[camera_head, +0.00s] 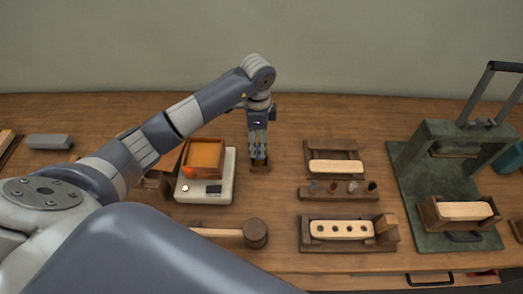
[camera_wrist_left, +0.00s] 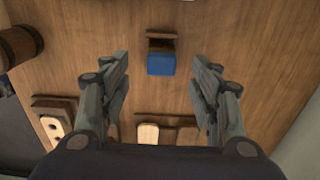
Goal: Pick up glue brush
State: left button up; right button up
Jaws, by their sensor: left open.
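What appears to be the glue brush (camera_wrist_left: 160,64) shows a blue end in the left wrist view, beside a small brown wooden holder (camera_wrist_left: 161,37). My left gripper (camera_wrist_left: 160,75) is open, with one finger on each side of the blue end and a gap on both sides. In the head view the left gripper (camera_head: 258,155) points down over the small wooden holder (camera_head: 260,166) at the middle of the bench. Its fingers mostly hide the brush there. The brush's bristles cannot be made out. My right gripper is not in view.
A wooden mallet (camera_head: 254,233) lies in front. Wooden holders with brush blocks (camera_head: 342,229) are to the right, then a green press (camera_head: 440,170). Bench behind the gripper is clear.

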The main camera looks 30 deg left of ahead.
pick_arm(q)
jog(key=shift+f, duration=0.95)
notch_tip(320, 180, down, 4)
jog(key=shift+w+d+f+p, duration=0.15)
jog(key=shift+p, duration=0.85)
jog(key=shift+f, duration=0.35)
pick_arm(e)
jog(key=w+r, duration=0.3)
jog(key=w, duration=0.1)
pick_arm(q)
jog(key=shift+f, duration=0.25)
jog(key=shift+c, duration=1.4)
jog(key=c, duration=0.8)
jog(key=shift+c, duration=0.6)
jog(key=shift+w+r, duration=0.1)
jog(key=shift+r, duration=0.35)
notch_tip(320, 180, up, 2)
jog(key=shift+r+b, duration=0.2)
jog(key=shift+b, duration=0.65)
jog(key=s+d+r+b, duration=0.1)
jog(key=s+d+b, duration=0.2)
jog(key=s+d, duration=0.5)
jog(key=s, duration=0.5)
jog(key=shift+s+d+r, duration=0.2)
jog(key=shift+s+r, duration=0.15)
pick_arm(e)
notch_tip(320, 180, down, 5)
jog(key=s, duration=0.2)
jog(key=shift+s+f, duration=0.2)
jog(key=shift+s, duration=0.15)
